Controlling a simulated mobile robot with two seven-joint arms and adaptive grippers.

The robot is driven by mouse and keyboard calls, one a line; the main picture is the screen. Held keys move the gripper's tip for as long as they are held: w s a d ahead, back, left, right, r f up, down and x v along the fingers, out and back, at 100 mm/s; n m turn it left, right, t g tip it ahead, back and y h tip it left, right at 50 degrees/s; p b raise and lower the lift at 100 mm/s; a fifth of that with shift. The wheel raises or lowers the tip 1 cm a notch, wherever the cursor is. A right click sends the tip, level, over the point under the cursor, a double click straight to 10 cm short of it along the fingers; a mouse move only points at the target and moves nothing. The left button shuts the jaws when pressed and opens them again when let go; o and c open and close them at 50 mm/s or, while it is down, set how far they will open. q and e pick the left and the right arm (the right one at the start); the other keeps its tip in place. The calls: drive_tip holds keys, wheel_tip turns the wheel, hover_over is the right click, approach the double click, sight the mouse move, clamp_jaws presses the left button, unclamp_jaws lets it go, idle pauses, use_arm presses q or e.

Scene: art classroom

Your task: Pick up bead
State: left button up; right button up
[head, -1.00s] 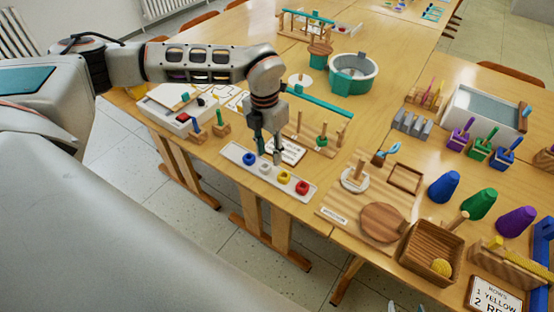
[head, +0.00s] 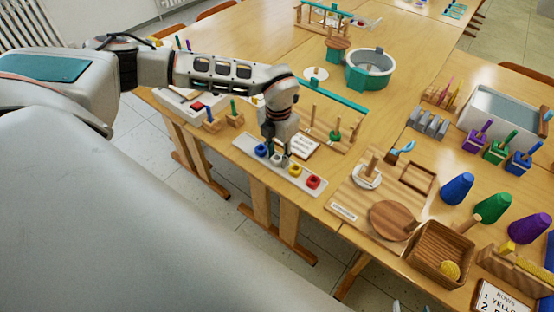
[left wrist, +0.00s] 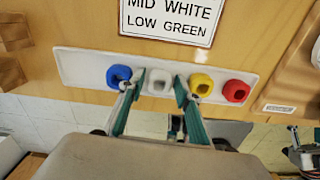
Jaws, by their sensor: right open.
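A white tray (head: 242,142) near the table's front edge holds a row of beads: blue (left wrist: 119,77), white (left wrist: 158,83), yellow (left wrist: 201,84) and red (left wrist: 236,91). My left gripper (head: 277,158) is down over the tray. In the left wrist view its two fingers (left wrist: 159,86) stand open on either side of the white bead, with slim gaps showing. In the head view the white bead is mostly hidden by the fingers. My right gripper (head: 410,308) shows only as fingertips at the bottom edge, open.
A card (left wrist: 168,18) reading "MID WHITE LOW GREEN" lies behind the tray. A wooden board with a round disc (head: 395,220) is to the right. A white box (head: 180,105) is to the left.

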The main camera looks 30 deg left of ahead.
use_arm(q)
drive_tip(key=c, duration=0.5)
drive_tip(key=shift+r, duration=0.15)
wheel_tip(320, 180, up, 20)
drive_tip(key=shift+f+p, duration=0.15)
drive_tip(key=shift+p, duration=0.15)
